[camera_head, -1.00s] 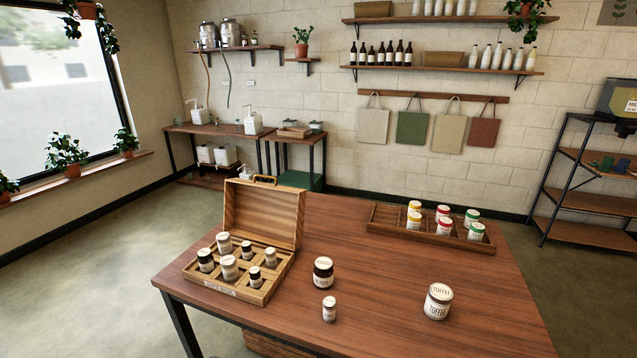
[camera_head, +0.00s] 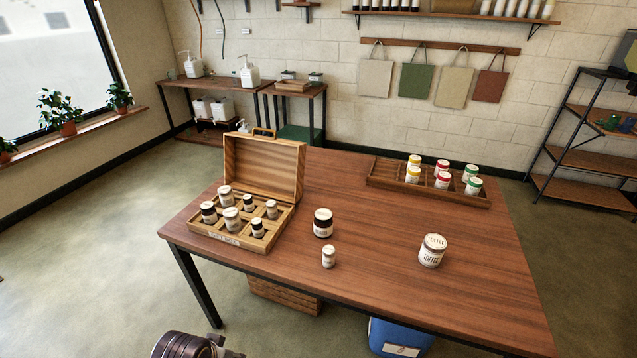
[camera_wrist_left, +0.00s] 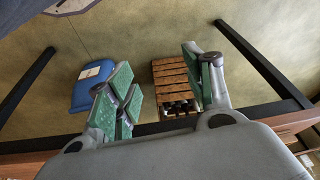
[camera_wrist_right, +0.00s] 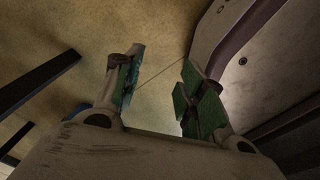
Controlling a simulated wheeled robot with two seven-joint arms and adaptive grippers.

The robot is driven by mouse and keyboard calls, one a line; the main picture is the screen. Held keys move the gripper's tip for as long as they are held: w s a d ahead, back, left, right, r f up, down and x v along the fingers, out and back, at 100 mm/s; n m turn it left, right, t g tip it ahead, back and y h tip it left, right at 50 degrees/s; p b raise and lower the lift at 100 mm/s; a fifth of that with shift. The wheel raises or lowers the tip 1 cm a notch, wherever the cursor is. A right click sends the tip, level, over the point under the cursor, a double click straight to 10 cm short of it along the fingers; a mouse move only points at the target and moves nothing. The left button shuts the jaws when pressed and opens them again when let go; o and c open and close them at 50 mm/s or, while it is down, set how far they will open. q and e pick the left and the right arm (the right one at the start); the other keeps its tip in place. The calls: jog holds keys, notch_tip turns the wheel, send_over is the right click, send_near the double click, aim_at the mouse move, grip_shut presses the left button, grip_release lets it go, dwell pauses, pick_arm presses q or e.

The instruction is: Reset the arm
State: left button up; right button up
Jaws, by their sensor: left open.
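In the left wrist view my left gripper (camera_wrist_left: 165,95) is open and empty, its green-padded fingers wide apart. The floor, a crate and a blue bin show past it. In the right wrist view my right gripper (camera_wrist_right: 157,95) has its two green-padded fingers apart with nothing between them, over bare floor. In the head view neither gripper's fingers show; part of my own arm (camera_head: 185,345) shows at the bottom edge, in front of the table (camera_head: 370,270).
On the table stand an open wooden case (camera_head: 265,168) with several jars, a dark jar (camera_head: 323,223), a small jar (camera_head: 328,257), a toffee jar (camera_head: 432,251) and a rack (camera_head: 388,176) of coloured-lid jars. A slatted crate (camera_wrist_left: 172,72) and blue bin (camera_wrist_left: 88,92) sit below.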

pick_arm(q)
jog(key=s+f+g+p, duration=0.15)
jog(key=f+p, duration=0.25)
jog(key=f, duration=0.8)
jog(key=s+f+p, duration=0.3)
jog(key=f+p, duration=0.2)
jog(key=f, duration=0.7)
jog(key=s+a+f+p, duration=0.2)
jog(key=s+f, duration=0.3)
jog(key=s, duration=0.5)
jog(key=s+a+f+p, duration=0.2)
jog(key=s+f+p, duration=0.3)
jog(key=s, duration=0.6)
jog(key=shift+f+g, duration=0.45)
pick_arm(e)
jog(key=s+a+r, duration=0.1)
jog(key=a+r, duration=0.2)
jog(key=r, duration=0.5)
jog(key=s+a+r+y, duration=0.1)
jog(key=a+r, duration=0.3)
jog(key=r, duration=0.3)
jog(key=shift+s+r, duration=0.35)
pick_arm(q)
jog(key=shift+a, duration=0.1)
pick_arm(e)
jog(key=shift+d, duration=0.15)
